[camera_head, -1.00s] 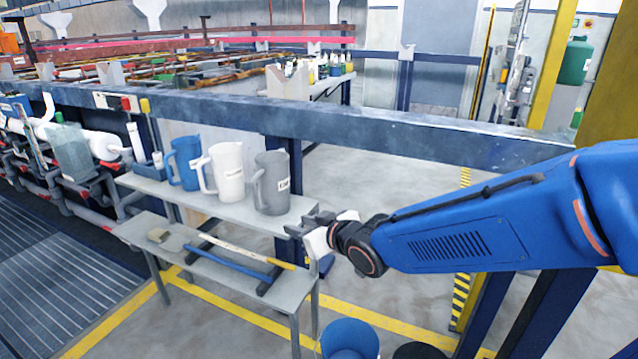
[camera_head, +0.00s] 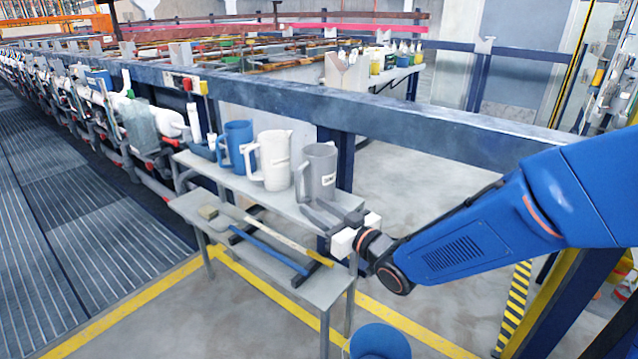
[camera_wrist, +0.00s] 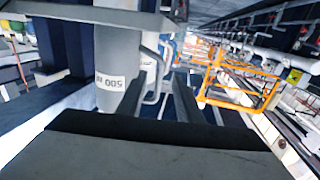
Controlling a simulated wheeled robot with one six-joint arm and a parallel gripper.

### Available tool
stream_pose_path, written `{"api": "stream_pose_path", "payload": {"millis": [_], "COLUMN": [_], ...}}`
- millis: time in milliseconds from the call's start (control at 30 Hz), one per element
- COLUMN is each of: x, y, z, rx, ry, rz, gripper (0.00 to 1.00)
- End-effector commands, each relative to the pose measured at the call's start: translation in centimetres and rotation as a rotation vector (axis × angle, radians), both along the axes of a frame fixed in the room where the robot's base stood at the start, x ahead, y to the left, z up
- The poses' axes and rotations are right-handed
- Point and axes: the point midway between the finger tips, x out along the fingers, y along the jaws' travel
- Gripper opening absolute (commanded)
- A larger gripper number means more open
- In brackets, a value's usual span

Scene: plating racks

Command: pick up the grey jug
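The grey jug (camera_head: 319,170) stands upright at the right end of the upper shelf (camera_head: 232,178), with a white label on its side and its handle on the left. In the wrist view the grey jug (camera_wrist: 118,62) is close ahead, its label and handle showing. My gripper (camera_head: 324,222) is open and empty at the shelf's right front edge, low in front of the jug. Its fingers point toward the jug's lower part. I cannot tell whether a finger touches it.
A white jug (camera_head: 273,160) stands left of the grey one, and a blue jug (camera_head: 236,146) beyond it. A lower shelf (camera_head: 320,289) holds long-handled tools. A blue bucket (camera_head: 380,342) stands on the floor. A long steel beam (camera_head: 400,118) runs behind the jugs.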

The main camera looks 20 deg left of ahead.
Motion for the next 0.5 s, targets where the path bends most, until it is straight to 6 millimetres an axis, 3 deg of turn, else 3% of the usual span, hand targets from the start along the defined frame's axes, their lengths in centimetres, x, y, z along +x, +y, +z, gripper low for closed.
{"api": "stream_pose_path", "payload": {"millis": [233,500], "x": [2.4,3.6], "y": [3.6,5.4], "z": [0.0,0.0], "rx": [-0.001,-0.001], "ry": [-0.001,0.000], "rz": [0.001,0.000], "gripper": [0.33,0.33]}}
